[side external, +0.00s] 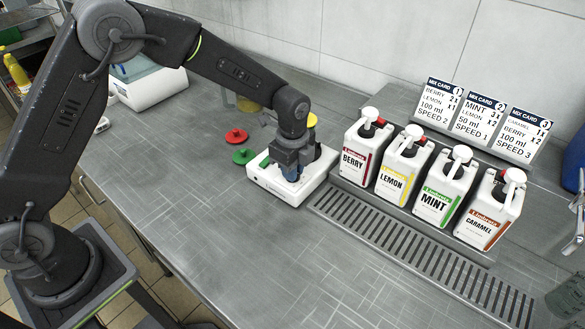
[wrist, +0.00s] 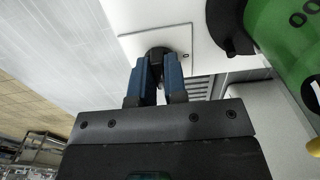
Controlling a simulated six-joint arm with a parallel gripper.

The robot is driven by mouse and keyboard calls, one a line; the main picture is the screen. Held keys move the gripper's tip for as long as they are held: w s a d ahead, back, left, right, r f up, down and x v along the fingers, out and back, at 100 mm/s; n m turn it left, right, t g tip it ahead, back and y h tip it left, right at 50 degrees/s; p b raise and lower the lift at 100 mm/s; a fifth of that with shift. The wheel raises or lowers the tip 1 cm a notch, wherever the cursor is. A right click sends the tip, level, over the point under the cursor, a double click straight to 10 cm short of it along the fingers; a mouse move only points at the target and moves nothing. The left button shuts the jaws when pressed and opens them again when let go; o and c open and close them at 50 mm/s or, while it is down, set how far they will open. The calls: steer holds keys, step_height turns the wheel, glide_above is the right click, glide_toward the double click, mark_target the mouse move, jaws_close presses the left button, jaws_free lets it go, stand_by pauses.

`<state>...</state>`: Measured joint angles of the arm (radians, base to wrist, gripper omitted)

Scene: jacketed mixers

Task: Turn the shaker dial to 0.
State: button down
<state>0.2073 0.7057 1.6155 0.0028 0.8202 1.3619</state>
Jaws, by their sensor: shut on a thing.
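The shaker (side external: 277,187) is a low white box on the steel counter. My gripper (side external: 292,174) points down over its front part. In the wrist view my blue fingers (wrist: 155,78) are shut on the dark round dial (wrist: 158,53), which stands on a white square panel (wrist: 128,44). A small mark like a 0 (wrist: 186,56) shows on the panel beside the dial. The fingers cover much of the dial, and I cannot tell where its pointer stands. A green jacketed mixer (wrist: 285,40) with a dark base is close by at the right of the wrist view.
Red (side external: 236,135) and green (side external: 243,156) lids lie left of the shaker. Berry (side external: 361,146), lemon (side external: 399,163), mint (side external: 437,188) and caramel (side external: 486,215) pump jugs stand at right, with mix cards (side external: 480,115) behind. The front counter is clear.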

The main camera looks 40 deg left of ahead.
steer(key=shift+n, duration=0.4)
steer(key=n, duration=0.3)
steer(key=shift+n, duration=0.4)
steer(key=n, duration=0.4)
steer(key=shift+d, duration=0.1)
steer(key=n, duration=0.4)
steer(key=shift+n, duration=0.4)
steer(key=n, duration=0.4)
steer(key=shift+w+n, duration=0.1)
steer(key=shift+n, duration=0.3)
steer(key=c, duration=1.2)
jaws_free()
steer(key=shift+o, duration=0.2)
